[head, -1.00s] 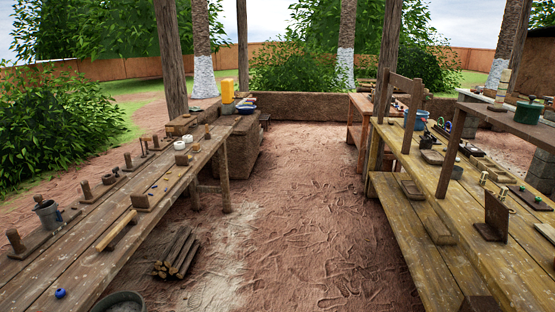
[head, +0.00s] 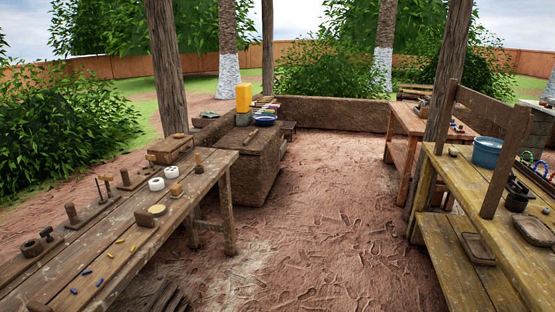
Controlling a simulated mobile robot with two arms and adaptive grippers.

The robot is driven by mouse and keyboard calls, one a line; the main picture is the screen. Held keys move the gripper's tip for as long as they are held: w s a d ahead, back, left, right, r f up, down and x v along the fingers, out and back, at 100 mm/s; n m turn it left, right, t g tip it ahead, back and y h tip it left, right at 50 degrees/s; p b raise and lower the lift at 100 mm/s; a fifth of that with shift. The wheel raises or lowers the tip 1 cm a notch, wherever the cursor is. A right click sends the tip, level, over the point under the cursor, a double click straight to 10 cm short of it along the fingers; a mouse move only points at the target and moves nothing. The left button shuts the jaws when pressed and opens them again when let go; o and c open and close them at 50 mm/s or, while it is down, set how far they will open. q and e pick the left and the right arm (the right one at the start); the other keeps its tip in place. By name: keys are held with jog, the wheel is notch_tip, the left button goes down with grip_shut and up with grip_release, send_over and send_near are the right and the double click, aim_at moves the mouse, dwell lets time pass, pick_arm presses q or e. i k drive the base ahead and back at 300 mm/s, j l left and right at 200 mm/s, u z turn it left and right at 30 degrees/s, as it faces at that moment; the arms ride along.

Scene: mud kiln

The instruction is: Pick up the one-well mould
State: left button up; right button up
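No gripper of mine shows in the head view. Several shallow brown wooden pieces that look like moulds or trays are at the right. One shallow piece (head: 478,248) lies on the lower shelf of the right bench. Another shallow piece (head: 534,230) lies on that bench's top, near the right edge of the view.
The right bench (head: 450,200) and the left bench (head: 110,250), with small tools on it, flank an open dirt aisle (head: 310,220). A mud-brick block (head: 255,175) stands beyond the left bench. A smaller table (head: 408,120) stands far right. Firewood (head: 165,298) lies at the lower left.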

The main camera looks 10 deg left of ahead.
aim_at(157, 184)
jog(key=i+u, duration=0.25)
jog(key=i, duration=0.2)
jog(key=i+l+u, duration=0.25)
jog(key=i, duration=0.25)
jog(key=i+l+u, duration=0.25)
jog(key=i, duration=0.2)
jog(key=i+l+u, duration=0.25)
jog(key=i+l, duration=0.05)
jog(key=i, duration=0.1)
